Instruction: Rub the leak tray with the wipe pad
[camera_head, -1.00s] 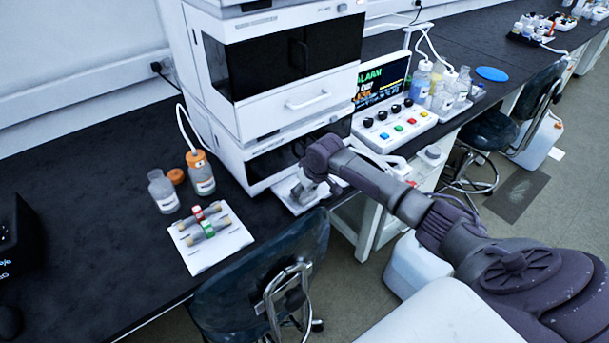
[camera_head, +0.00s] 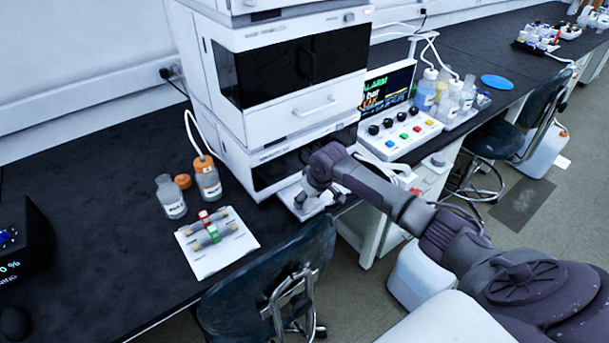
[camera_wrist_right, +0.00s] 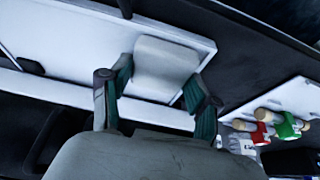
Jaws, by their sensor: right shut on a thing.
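The leak tray (camera_head: 287,191) is the white ledge at the foot of the instrument stack, at the bench's front edge. It shows as a long white surface with a raised rim in the right wrist view (camera_wrist_right: 60,28). My right gripper (camera_head: 308,201) is low over the tray in the head view. In the right wrist view its two fingers (camera_wrist_right: 158,92) are on either side of the pale wipe pad (camera_wrist_right: 166,62), shut on it. The pad lies over the tray; whether it presses on the surface I cannot tell. My left gripper is out of view.
The white instrument stack (camera_head: 290,118) rises right behind the tray. A white sheet with capped columns (camera_head: 205,262) and two bottles (camera_head: 208,182) stand to the left. A control panel (camera_head: 402,135) is on the right. A chair (camera_head: 265,275) stands in front.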

